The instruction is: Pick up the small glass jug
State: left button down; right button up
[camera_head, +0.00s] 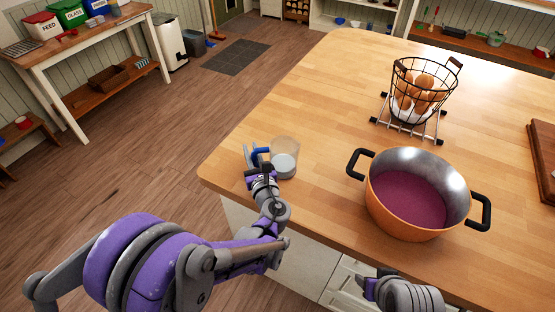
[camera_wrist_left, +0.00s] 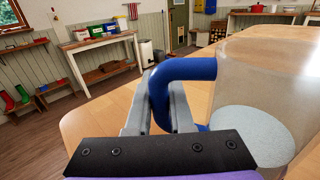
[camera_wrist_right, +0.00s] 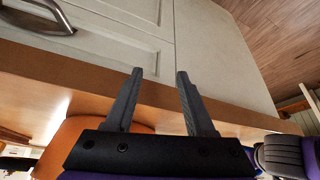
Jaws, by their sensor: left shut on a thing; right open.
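The small glass jug (camera_head: 285,158) stands on the wooden island top near its left corner. It is clear, with a blue handle and a pale content low inside. In the left wrist view the jug (camera_wrist_left: 268,90) fills the right side, and its blue handle (camera_wrist_left: 185,72) lies between my left fingers. My left gripper (camera_head: 259,162) is shut on that handle, at the left of the jug. Whether the jug's base touches the top is hard to tell. My right gripper (camera_wrist_right: 155,85) is open and empty, by the island's front edge.
An orange pot (camera_head: 400,215) with purple content and black handles stands right of the jug. Behind it a wire basket (camera_head: 424,90) of brown eggs stands on a metal rack (camera_head: 435,133). A wooden board (camera_head: 543,150) lies at the right edge. The top behind the jug is clear.

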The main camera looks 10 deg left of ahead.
dwell(0.4)
pick_arm(q)
notch_tip(320, 180, up, 10)
jog(key=p, duration=0.1)
jog(key=c, duration=1.3)
grip_release()
grip_shut()
